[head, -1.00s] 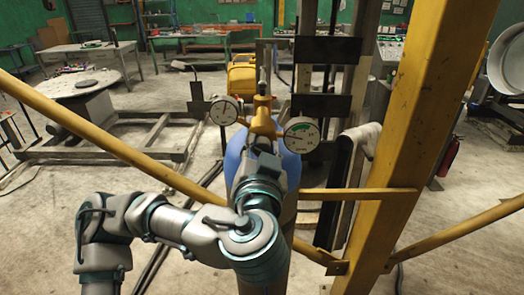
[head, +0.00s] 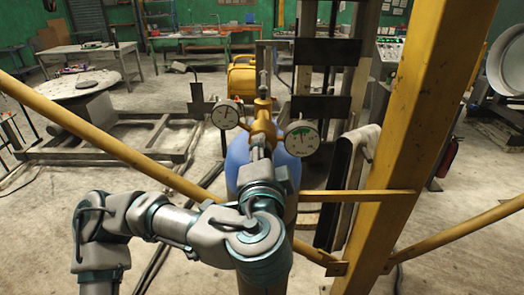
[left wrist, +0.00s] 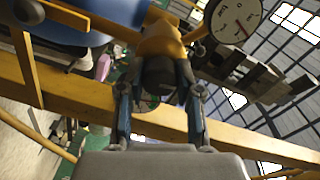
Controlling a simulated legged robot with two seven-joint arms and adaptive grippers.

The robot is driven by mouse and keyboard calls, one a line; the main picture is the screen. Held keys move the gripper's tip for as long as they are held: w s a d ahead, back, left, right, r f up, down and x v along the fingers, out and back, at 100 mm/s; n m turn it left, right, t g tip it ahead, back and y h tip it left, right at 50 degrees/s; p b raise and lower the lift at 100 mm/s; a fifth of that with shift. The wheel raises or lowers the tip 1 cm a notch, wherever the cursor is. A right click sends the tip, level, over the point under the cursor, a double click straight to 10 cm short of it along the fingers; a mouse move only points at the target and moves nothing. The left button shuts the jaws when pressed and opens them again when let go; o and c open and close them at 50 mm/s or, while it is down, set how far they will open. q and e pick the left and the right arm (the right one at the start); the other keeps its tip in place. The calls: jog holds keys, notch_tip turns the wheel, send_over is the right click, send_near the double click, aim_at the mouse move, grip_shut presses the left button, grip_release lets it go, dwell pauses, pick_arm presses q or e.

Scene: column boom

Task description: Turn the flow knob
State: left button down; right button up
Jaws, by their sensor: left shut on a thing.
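The brass-yellow regulator (head: 263,126) stands on top of the blue cylinder (head: 236,156), with a round white gauge on each side. My left gripper (head: 260,152) is at the near side of the regulator, largely hidden by my own wrist in the head view. In the left wrist view, the dark round flow knob (left wrist: 159,74) sits at the near end of the regulator body (left wrist: 161,43). The two fingers of my left gripper (left wrist: 159,92) are closed on the knob's sides. My right gripper is not in view.
The left gauge (head: 225,114) and right gauge (head: 301,138) flank my gripper closely. A thick yellow post (head: 417,135) rises at the right, with yellow braces crossing left and right.

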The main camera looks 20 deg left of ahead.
pick_arm(q)
jog(key=shift+f+m, duration=0.2)
jog(key=shift+m, duration=0.2)
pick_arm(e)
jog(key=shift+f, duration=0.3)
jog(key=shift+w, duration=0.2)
pick_arm(q)
jog(key=shift+d, duration=0.1)
jog(key=c, duration=1)
grip_release()
jog(key=shift+f, duration=0.1)
jog(key=shift+o, duration=1.2)
jog(key=v, duration=1.2)
jog(key=shift+r, duration=0.2)
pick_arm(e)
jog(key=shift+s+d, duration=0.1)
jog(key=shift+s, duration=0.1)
